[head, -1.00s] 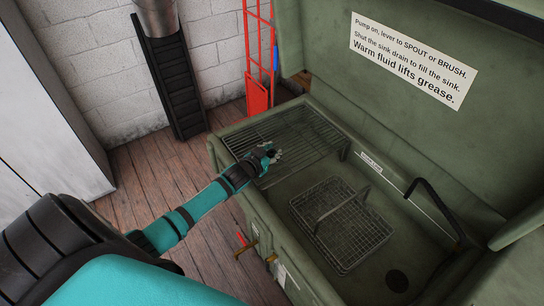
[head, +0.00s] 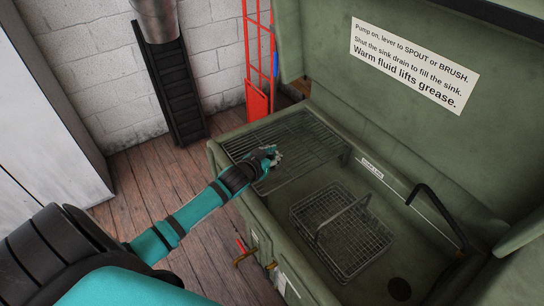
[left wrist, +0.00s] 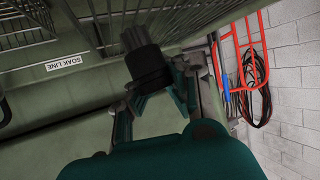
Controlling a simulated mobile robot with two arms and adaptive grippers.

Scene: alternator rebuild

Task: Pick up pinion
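The pinion (left wrist: 147,66) shows in the left wrist view as a dark piece with a wide black body and a narrower, ribbed end. It lies between the fingertips of my left gripper (left wrist: 160,83), which appear to touch its body on both sides. In the head view my left gripper (head: 271,156) is over the wire rack (head: 310,135), and the pinion cannot be made out there. Whether the pinion is clear of the rack cannot be told. My right gripper is in neither view.
The green wash sink (head: 225,148) surrounds the rack. A wire basket (head: 345,240) with a raised handle sits in the sink, and a black spout (head: 440,212) stands at the right. A red hand truck (head: 258,60) is behind the sink's left end.

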